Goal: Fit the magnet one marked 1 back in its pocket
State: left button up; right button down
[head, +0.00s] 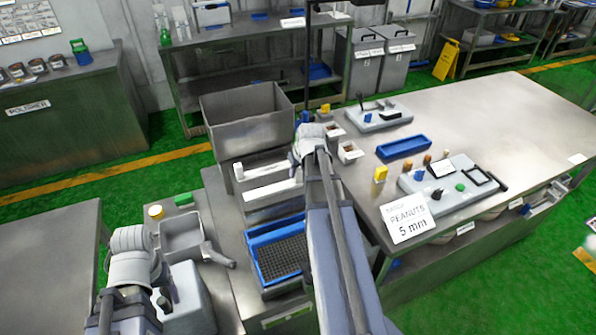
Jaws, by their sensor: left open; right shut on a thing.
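My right arm reaches up the middle of the head view to the sheet-metal machine. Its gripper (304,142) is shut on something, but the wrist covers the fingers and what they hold. A small blue piece (304,117) shows just beyond that wrist; I cannot tell if it is held. My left gripper (166,296) is open at the lower left, above a light grey box. I cannot make out a magnet marked 1 or its pocket. Two pale bars (268,181) lie across the machine, left of my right gripper.
A steel hopper (245,118) stands behind the bars, and a blue-framed sieve (276,250) lies in front. A steel tray (182,237) is at left. The right table holds a blue tray (403,147), grey boards and a PEANUTS 5 mm sign (408,216). Its far right is largely clear.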

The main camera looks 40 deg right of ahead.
pick_arm(q)
jog(key=shift+f+b, duration=0.3)
jog(key=shift+f, duration=0.1)
pick_arm(e)
jog(key=shift+f, duration=0.4)
jog(key=c, duration=0.5)
grip_release()
pick_arm(q)
notch_tip(320, 180, up, 7)
jog(key=p, duration=0.7)
jog(key=shift+r, duration=0.2)
jog(key=shift+f, duration=0.1)
pick_arm(e)
jog(key=v, duration=0.8)
jog(key=shift+f, duration=0.1)
jog(key=shift+a, duration=0.1)
